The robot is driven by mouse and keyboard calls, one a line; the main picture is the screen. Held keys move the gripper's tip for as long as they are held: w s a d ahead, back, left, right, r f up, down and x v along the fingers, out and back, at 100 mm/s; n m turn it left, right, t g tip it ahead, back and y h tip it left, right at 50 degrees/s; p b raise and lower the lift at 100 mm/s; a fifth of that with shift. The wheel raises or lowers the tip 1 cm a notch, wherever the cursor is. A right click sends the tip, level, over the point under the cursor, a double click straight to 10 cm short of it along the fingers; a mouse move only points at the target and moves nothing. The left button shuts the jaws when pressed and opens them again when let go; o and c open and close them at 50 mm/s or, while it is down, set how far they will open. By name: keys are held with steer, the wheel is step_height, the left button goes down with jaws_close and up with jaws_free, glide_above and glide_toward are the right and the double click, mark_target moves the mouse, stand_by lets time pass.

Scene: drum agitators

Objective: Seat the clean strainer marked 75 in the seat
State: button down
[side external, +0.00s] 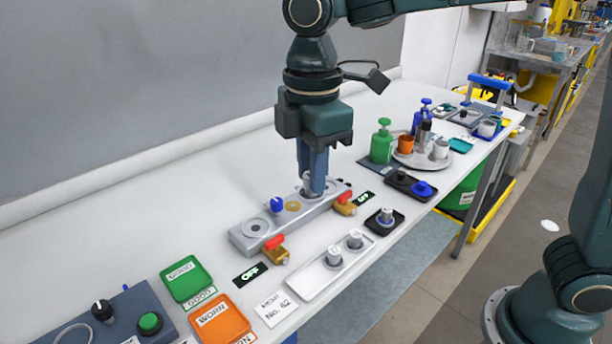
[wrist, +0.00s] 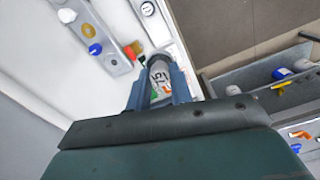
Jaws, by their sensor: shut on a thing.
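My gripper (side external: 315,190) points straight down over the right part of a grey metal block (side external: 242,240). It is shut on a small grey-white strainer (wrist: 160,78), which stands between the two blue fingers in the wrist view (wrist: 160,92). The strainer's side bears dark characters, partly readable as 75, with green and orange marks. In the side view its lower end is at the block's top, with a pale ring around it; I cannot tell whether it is seated or just above. The block's left end has a round ring-shaped opening (side external: 255,227).
A blue knob (side external: 278,204) and brass ring (side external: 293,206) lie between. Red-handled valves (side external: 275,243) (side external: 345,205) front the block. A white tray (side external: 310,282) holds two strainers; a black tray (side external: 371,220) holds another. Green (side external: 187,280) and orange (side external: 222,322) trays stand front left.

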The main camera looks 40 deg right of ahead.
steer(key=shift+w, duration=0.1)
stand_by(0.5)
steer(key=w+f, duration=1)
steer(key=w, duration=0.5)
steer(key=shift+w+a+f, duration=0.2)
steer(key=shift+w, duration=0.1)
steer(key=shift+f, duration=0.15)
steer(key=shift+f, duration=2.8)
steer(key=shift+f, duration=0.45)
steer(key=c, duration=1.2)
jaws_free()
